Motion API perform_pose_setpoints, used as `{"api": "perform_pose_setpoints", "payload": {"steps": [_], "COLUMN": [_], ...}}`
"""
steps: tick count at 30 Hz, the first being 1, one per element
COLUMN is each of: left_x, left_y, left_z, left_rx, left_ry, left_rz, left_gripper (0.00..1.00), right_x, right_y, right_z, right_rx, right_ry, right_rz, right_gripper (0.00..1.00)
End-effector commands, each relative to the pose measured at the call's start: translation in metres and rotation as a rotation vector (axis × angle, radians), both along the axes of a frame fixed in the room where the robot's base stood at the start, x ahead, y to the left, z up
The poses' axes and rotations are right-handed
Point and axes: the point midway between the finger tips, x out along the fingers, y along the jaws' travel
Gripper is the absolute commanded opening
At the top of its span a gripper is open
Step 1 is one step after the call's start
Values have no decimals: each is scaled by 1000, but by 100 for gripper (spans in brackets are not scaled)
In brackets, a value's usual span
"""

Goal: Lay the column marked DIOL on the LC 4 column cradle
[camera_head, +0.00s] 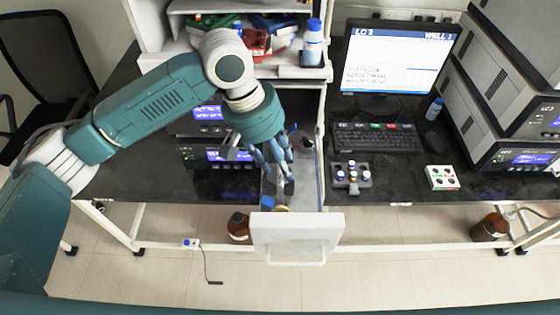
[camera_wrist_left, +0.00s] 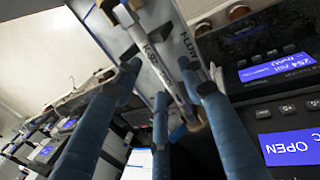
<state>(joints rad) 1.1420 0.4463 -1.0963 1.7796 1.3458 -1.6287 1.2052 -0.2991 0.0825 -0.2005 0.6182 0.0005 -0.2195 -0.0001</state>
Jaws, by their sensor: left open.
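My left gripper (camera_head: 276,178) is open and reaches down into the pulled-out drawer (camera_head: 297,232), seen in the head view. In the left wrist view its blue fingers (camera_wrist_left: 163,85) spread around a slim pale column (camera_wrist_left: 154,58) with dark printed lettering, which I cannot read fully. It lies lengthwise in the drawer; whether the fingers touch it is unclear. I cannot make out the mark DIOL. The drawer's contents are largely hidden by the fingers in the head view. I cannot identify the LC 4 cradle. My right gripper is not in view.
A monitor (camera_head: 397,62) and keyboard (camera_head: 375,139) stand right of the drawer. A grey vial rack (camera_head: 351,181) and white block (camera_head: 442,178) sit near the bench's front edge. Stacked instruments (camera_head: 497,92) fill the right. A shelf above holds a blue-capped bottle (camera_head: 313,45). Brown bottles stand below.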

Motion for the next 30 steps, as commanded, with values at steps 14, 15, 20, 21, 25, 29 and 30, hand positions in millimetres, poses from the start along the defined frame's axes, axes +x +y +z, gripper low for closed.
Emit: {"api": "perform_pose_setpoints", "payload": {"steps": [14,15,20,21,25,29,30], "left_x": [2,1,1,1,1,1,1], "left_y": [27,29,33,33,33,33,33], "left_z": [89,94,106,108,109,108,108], "left_rx": [-1,-1,-1,-1,-1,-1,-1], "left_ry": [-5,-4,-2,-2,-1,-1,-1], "left_rz": [1,1,1,1,0,0,0], "left_gripper": [41,41,41,41,41,41,41], "right_x": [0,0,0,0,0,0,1], "right_y": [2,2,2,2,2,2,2], "right_z": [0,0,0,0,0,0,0], "right_rx": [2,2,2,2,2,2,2], "right_ry": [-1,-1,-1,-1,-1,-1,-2], "right_rz": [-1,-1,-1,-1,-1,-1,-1], "right_gripper": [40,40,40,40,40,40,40]}}
